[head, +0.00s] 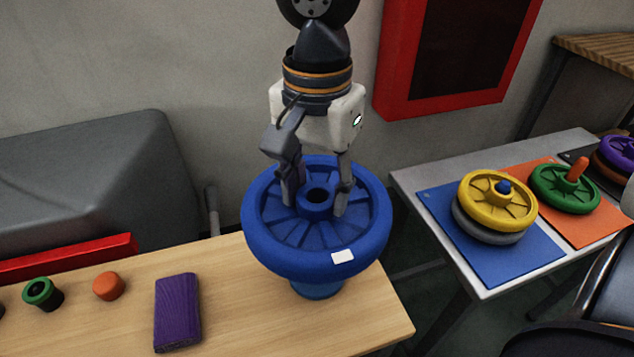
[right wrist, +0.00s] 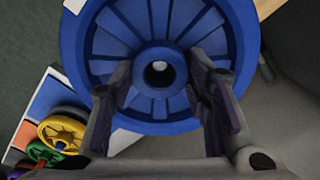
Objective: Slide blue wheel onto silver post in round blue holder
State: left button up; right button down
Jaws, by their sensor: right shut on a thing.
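The blue wheel (head: 316,262) is a wide spoked disc with a raised hub and a white label on its rim. It sits roughly level above the round blue holder (head: 317,290), whose lower part shows beneath it on the wooden table. My right gripper (head: 316,200) comes from above, its fingers straddling the hub and shut on the wheel. In the right wrist view the wheel (right wrist: 160,105) fills the middle, and a small pale spot shows inside the dark hub hole. I cannot tell whether that spot is the silver post. The rest of the post is hidden. My left gripper is not in view.
On the wooden table (head: 235,310) lie a purple block (head: 177,312), an orange knob (head: 109,286) and a green-and-black ring piece (head: 42,293). A white table at right holds a yellow wheel (head: 497,201) over a grey one, and a green wheel (head: 565,189).

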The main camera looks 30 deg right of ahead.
jog(key=shift+f, duration=2.35)
dwell(3.6)
jog(key=c, duration=0.8)
grip_release()
jog(key=shift+r, duration=1.5)
